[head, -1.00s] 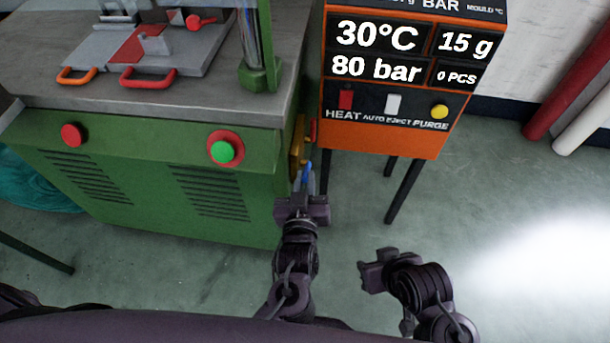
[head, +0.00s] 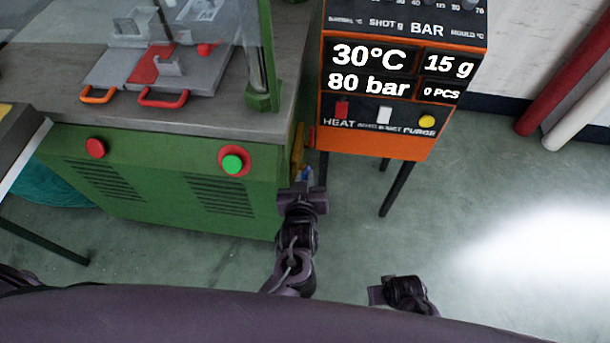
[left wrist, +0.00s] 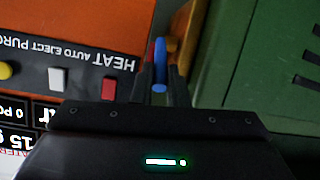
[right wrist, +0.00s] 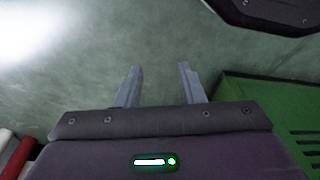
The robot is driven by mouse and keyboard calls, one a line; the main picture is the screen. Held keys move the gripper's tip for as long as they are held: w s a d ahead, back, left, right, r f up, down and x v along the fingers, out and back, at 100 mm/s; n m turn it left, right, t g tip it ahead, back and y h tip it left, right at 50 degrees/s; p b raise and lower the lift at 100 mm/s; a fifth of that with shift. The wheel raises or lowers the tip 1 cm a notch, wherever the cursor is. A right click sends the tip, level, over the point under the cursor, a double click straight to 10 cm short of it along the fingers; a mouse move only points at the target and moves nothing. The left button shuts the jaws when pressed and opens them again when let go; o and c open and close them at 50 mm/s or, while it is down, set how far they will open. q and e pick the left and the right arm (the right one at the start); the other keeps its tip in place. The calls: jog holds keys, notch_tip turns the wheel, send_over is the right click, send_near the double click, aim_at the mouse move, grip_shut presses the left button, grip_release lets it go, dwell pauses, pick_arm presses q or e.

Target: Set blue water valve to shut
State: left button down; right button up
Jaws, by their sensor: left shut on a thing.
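The blue water valve handle (left wrist: 160,62) shows in the left wrist view, between the fingers of my left gripper (left wrist: 160,90). The gripper is shut on it. In the head view only a bit of blue (head: 307,174) shows at the right side of the green machine, just past my left gripper (head: 303,188). A yellow-brown fitting (left wrist: 184,32) is beside the handle. My right gripper (right wrist: 158,85) is open and empty, above bare floor; in the head view it is low at the right. The valve body is mostly hidden.
The green machine (head: 150,200) stands left of the valve, with red and green buttons on its front. The orange control box (head: 375,145) on black legs stands close to the right. The floor (head: 420,230) in front is clear.

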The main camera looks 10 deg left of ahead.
jog(key=shift+f, duration=0.15)
pick_arm(q)
jog(key=c, duration=1.4)
grip_release()
jog(key=shift+c, duration=0.2)
